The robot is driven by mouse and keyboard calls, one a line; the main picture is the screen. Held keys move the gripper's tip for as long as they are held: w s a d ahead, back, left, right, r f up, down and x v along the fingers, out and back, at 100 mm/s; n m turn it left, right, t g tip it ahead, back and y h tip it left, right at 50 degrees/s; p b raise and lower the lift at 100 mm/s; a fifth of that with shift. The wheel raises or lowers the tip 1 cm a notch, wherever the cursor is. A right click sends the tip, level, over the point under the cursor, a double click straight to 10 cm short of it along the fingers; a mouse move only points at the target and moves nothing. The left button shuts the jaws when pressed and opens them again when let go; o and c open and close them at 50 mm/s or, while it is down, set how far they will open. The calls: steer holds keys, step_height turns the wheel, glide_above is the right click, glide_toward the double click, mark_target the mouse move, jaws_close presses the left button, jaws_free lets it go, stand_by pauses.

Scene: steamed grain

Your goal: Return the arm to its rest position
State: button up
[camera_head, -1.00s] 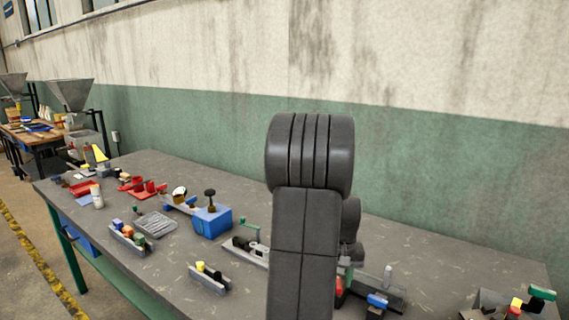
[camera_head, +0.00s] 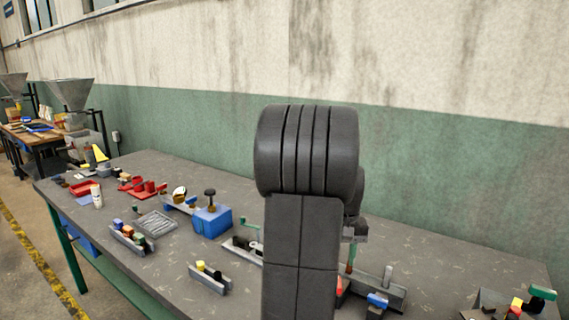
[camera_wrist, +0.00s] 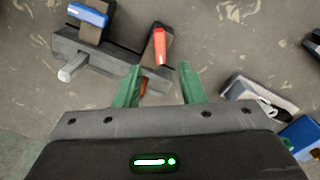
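My gripper (camera_wrist: 160,85) shows in the wrist view with its two green fingers apart and nothing between them. Below the fingers lies the grey table top (camera_wrist: 195,40). In the head view my dark arm stands upright in front of the table (camera_head: 420,245) and hides part of it. Most of my gripper is hidden behind the arm there.
A grey fixture with a blue-topped part (camera_wrist: 88,14) and a red-topped part (camera_wrist: 159,45) lie near my fingers. A blue box (camera_head: 211,221) with a black knob, a grey tray (camera_head: 155,224) and red parts (camera_head: 140,186) stand to the left. The right-hand table middle is clear.

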step_height(320, 180, up, 6)
step_height(320, 180, down, 14)
steer(key=shift+f, duration=0.1)
steer(key=shift+r+m, duration=0.2)
steer(key=shift+m, duration=0.2)
steer(key=m, duration=0.9)
steer(key=shift+r, duration=0.1)
